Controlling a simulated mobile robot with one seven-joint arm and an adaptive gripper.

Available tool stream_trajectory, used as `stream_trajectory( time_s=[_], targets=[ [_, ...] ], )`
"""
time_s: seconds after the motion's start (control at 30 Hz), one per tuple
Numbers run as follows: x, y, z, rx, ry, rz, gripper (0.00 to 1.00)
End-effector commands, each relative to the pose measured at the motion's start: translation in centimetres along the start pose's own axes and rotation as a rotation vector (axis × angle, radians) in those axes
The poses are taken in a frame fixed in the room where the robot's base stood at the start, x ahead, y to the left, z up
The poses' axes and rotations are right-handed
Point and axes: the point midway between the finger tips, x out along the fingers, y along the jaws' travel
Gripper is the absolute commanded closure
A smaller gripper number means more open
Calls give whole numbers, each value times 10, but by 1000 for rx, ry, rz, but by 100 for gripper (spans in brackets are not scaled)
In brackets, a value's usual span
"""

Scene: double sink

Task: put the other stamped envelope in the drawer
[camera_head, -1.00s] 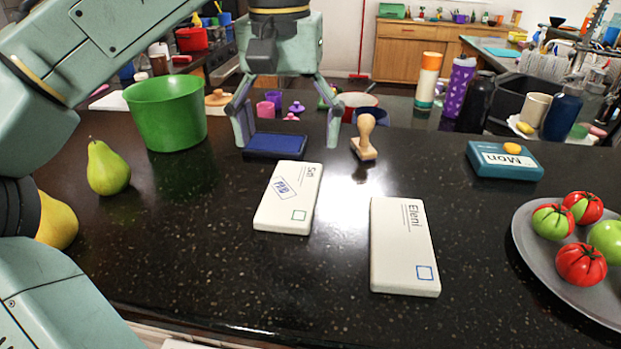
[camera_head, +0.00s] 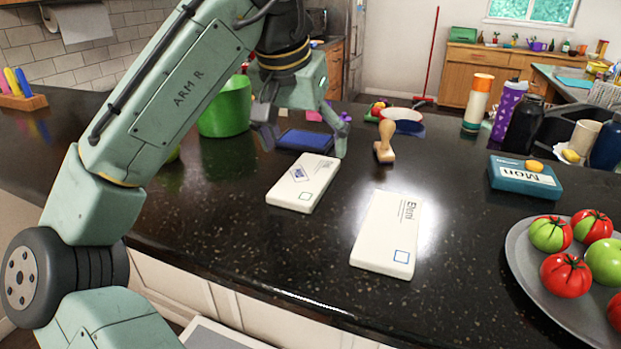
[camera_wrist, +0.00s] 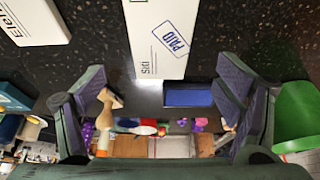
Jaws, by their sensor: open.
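The stamped envelope (camera_head: 303,190) is a thick white block with a blue PAID mark, lying flat on the dark counter. It also shows in the wrist view (camera_wrist: 160,35), with its name end toward my gripper. My gripper (camera_head: 305,148) is open and empty, near the far end of this envelope and by the blue ink pad. In the wrist view its spread fingers (camera_wrist: 165,95) stand either side of the envelope's end and the pad. A second envelope (camera_head: 388,235), marked Eleni, shows no PAID stamp.
The ink pad (camera_head: 305,141) and a wooden stamp (camera_head: 385,140) stand behind the envelopes. A green pot (camera_head: 225,108) is behind my arm. A teal Mon box (camera_head: 525,177) and a grey plate (camera_head: 530,270) of tomatoes are right.

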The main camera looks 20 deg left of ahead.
Motion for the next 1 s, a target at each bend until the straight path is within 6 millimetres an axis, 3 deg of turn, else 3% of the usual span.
stream_trajectory(
  time_s=[0.17, 0.5, 0.77, 1.0],
  targets=[
    [11, 0, 0, 1, -1, 2, 15],
    [54, -1, 3, 1, -1, 2, 15],
    [58, -2, 3, 0, 0, 0, 15],
    [58, -2, 3, 0, 0, 0, 30]
  ],
)
